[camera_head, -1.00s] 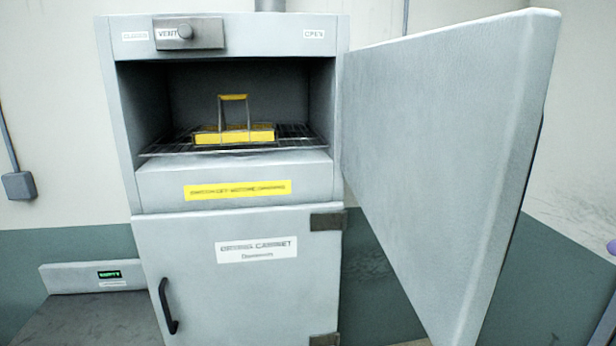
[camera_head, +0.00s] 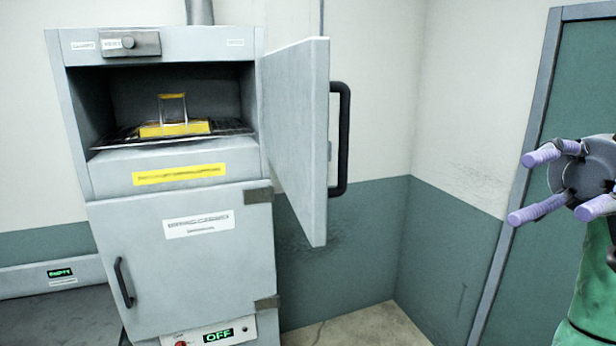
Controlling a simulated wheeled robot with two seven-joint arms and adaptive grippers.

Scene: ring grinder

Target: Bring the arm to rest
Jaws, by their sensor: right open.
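My right gripper (camera_head: 524,189) is at the right edge of the camera_head view. Its purple fingers are spread apart with nothing between them, and part of it is cut off by the frame. It is well clear of the cabinet and its door. The grey drying cabinet (camera_head: 230,165) stands at the left with its upper door (camera_head: 295,140) swung open to the right. A yellow tray with an upright handle (camera_head: 175,128) sits on the wire rack (camera_head: 115,138) inside. My left gripper is out of view.
The black door handle (camera_head: 342,140) sticks out to the right. A panel reading OFF (camera_head: 218,336) is at the cabinet's bottom. A grey unit with an EMPTY display (camera_head: 60,272) is at the left. The floor (camera_head: 365,330) between cabinet and wall corner looks clear.

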